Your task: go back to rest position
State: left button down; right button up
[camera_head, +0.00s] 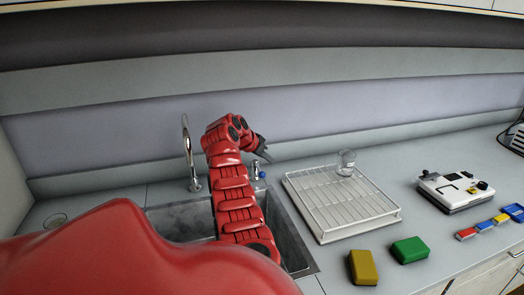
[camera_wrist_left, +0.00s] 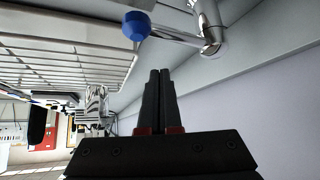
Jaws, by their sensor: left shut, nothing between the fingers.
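My left arm reaches over the sink (camera_head: 176,218) in the head view. Its left gripper (camera_head: 265,154) is near the tap lever with the blue knob (camera_head: 262,174), in front of the back wall. In the left wrist view the gripper's two black fingers (camera_wrist_left: 159,76) lie together with nothing between them. The blue knob (camera_wrist_left: 136,25) shows beyond the fingertips, apart from them. My right gripper is not in view.
A wire drying rack (camera_head: 327,199) with a glass beaker (camera_head: 346,162) stands right of the sink. A yellow sponge (camera_head: 363,267) and a green sponge (camera_head: 410,249) lie in front. A white device (camera_head: 455,190) is further right. The faucet (camera_head: 189,155) rises behind the sink.

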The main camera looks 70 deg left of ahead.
pick_arm(q)
jog(key=s+r, duration=0.5)
jog(key=r, duration=0.1)
jog(key=shift+s+a, duration=0.15)
jog(key=shift+s, duration=0.2)
